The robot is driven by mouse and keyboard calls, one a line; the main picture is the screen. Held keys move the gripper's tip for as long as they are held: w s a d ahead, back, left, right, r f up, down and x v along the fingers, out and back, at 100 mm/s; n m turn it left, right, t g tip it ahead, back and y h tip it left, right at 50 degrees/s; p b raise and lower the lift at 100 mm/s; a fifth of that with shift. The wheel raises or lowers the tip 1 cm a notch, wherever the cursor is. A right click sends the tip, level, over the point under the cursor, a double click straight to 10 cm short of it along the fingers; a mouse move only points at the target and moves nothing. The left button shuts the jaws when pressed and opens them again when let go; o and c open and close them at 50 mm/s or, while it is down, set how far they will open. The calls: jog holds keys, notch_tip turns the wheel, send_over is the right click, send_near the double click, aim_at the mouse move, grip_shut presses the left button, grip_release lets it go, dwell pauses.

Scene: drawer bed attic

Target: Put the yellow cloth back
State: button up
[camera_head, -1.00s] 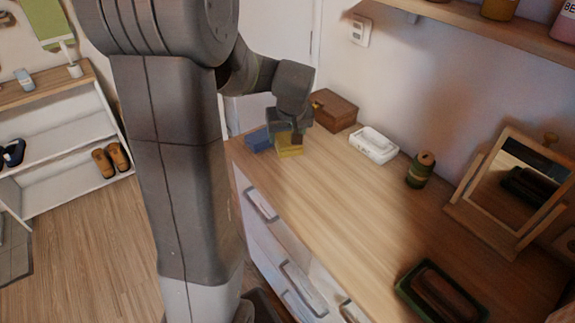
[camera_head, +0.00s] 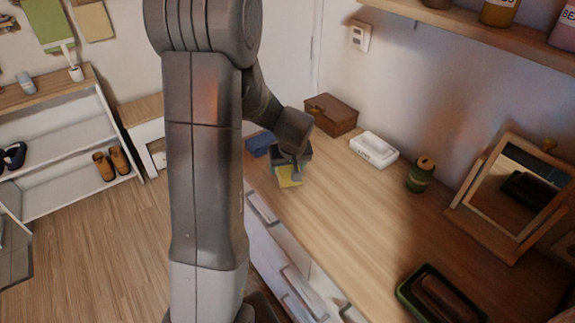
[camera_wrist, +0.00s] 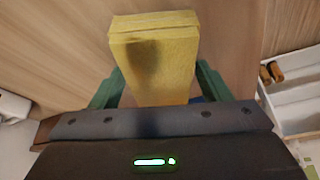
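The yellow cloth (camera_head: 289,177) is a folded block at the lower end of my gripper (camera_head: 290,166), near the left front edge of the wooden dresser top (camera_head: 345,205). In the wrist view, the yellow cloth (camera_wrist: 155,60) sits between the two green fingers of my gripper (camera_wrist: 158,75). A blue folded item (camera_head: 258,144) lies behind on the dresser, partly hidden by my arm.
A brown box (camera_head: 331,115), a white tissue pack (camera_head: 373,149), a green jar (camera_head: 421,174), a mirror (camera_head: 515,190) and a dark green tray (camera_head: 405,290) stand on the dresser. A white shoe rack (camera_head: 70,130) stands left. The dresser's middle is clear.

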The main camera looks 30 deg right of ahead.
jog(key=shift+o, duration=0.9)
jog(key=v, duration=1.2)
